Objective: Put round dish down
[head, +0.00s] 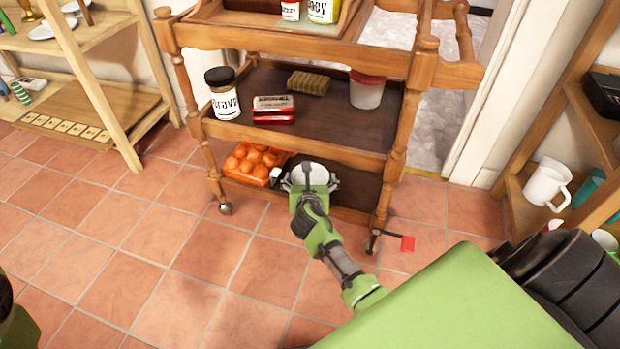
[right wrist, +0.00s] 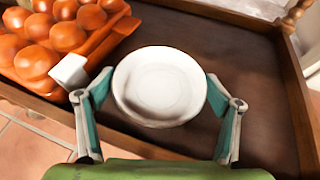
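The round dish (head: 309,176) is white and shallow, at the front of the cart's bottom shelf (head: 350,190). In the right wrist view the dish (right wrist: 160,86) looks level, over or on the dark shelf board; I cannot tell if its underside touches. My right gripper (head: 309,184) reaches in from the front. Its two fingers (right wrist: 160,92) sit at opposite sides of the dish's rim and appear to touch it, shut on the dish. Only a green and black part of my left arm shows at the lower left corner; its gripper is out of view.
An orange tray of round orange items (head: 250,163) is left of the dish, with a small white block (right wrist: 70,72) between. The shelf right of the dish is bare. The middle shelf above holds a jar (head: 223,95), red tins (head: 273,109), a sponge and a cup.

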